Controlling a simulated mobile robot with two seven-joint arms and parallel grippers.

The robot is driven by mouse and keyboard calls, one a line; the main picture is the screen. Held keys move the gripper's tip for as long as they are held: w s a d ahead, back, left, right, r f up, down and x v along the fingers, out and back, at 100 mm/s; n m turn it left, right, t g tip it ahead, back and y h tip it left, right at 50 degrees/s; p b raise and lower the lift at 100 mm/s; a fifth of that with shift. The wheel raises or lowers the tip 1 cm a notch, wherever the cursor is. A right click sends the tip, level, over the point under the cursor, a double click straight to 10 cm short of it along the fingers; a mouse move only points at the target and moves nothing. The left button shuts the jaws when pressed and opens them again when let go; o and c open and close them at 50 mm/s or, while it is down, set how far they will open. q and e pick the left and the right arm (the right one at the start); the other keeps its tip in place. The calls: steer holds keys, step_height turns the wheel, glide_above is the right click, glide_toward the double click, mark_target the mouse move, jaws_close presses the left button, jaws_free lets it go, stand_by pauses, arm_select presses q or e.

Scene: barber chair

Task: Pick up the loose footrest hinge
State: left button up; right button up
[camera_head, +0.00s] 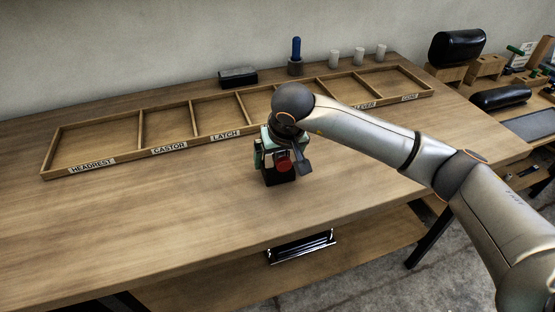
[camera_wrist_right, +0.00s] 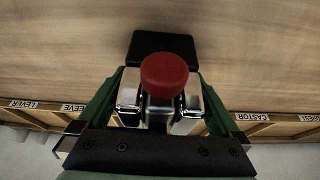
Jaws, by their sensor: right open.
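A part with a round red cap (camera_wrist_right: 165,75) and a black block-like end (camera_wrist_right: 150,45) is at my right gripper, over the front middle of the bench. I take it for the footrest hinge, but its shape is mostly hidden. In the head view its red cap (camera_head: 284,165) and dark lower end (camera_head: 280,177) show below my wrist. My right gripper (camera_head: 277,162) points down with its green fingers open, one on each side of the part. Bright metal shows between the fingers. I cannot tell whether they touch it. My left gripper is out of view.
A divided wooden tray (camera_head: 110,163) with labelled, empty-looking compartments lies behind. A black block (camera_head: 238,76), a blue-handled tool (camera_head: 296,50) and several white cups stand behind it. Black cushions (camera_head: 457,46) are at right. A chrome-barred piece (camera_head: 301,246) is on the lower shelf. The bench's left front is clear.

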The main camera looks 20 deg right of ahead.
steer(key=shift+c, duration=0.2)
jaws_close()
steer(key=shift+w, duration=0.1)
stand_by(0.5)
